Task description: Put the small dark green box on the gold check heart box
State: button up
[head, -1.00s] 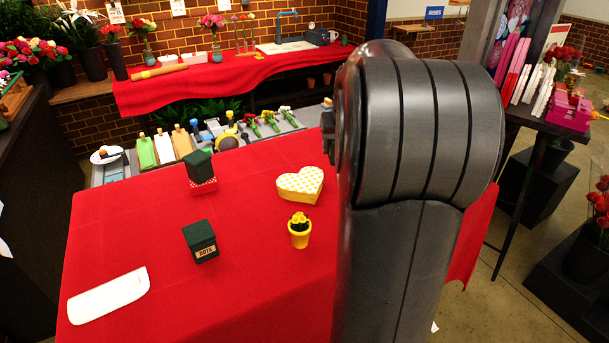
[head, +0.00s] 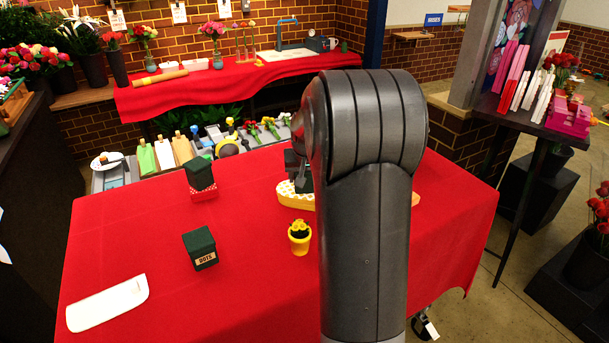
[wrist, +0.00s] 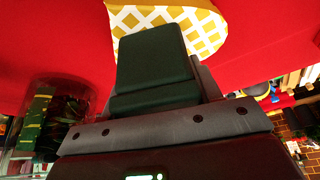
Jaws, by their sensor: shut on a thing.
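The gold check heart box (head: 287,197) lies on the red table in the head view, its right part hidden behind my arm. It also shows at the top of the wrist view (wrist: 205,40). My gripper (head: 297,163) is over the heart box, partly hidden by my arm. In the wrist view my gripper (wrist: 155,92) is shut on the small dark green box (wrist: 152,58), which overlaps the heart box's checked top in the picture. I cannot tell whether the two touch.
A dark green box labelled DOTS (head: 200,247) stands on the table. A yellow pot (head: 299,240) stands just in front of the heart box. A white tray (head: 108,303) lies front left.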

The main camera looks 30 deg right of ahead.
jog(key=shift+f, duration=0.1)
jog(key=o, duration=1)
jog(key=v, duration=1.2)
jog(key=s+a+r+n, duration=0.2)
jog(key=s+a+r, duration=0.2)
jog(key=s+a, duration=0.8)
jog(key=s+a+f+n, duration=0.1)
jog(key=s+a, duration=0.1)
jog(key=s, duration=0.3)
jog(key=s+a+f+t+y, duration=0.1)
jog(key=s+a+f, duration=0.1)
jog(key=s, duration=0.3)
jog(key=s+a+f+n, duration=0.1)
jog(key=s+a, duration=0.3)
jog(key=s, duration=0.1)
jog(key=shift+s+f+n+t+y, duration=0.3)
jog(key=shift+y, duration=0.1)
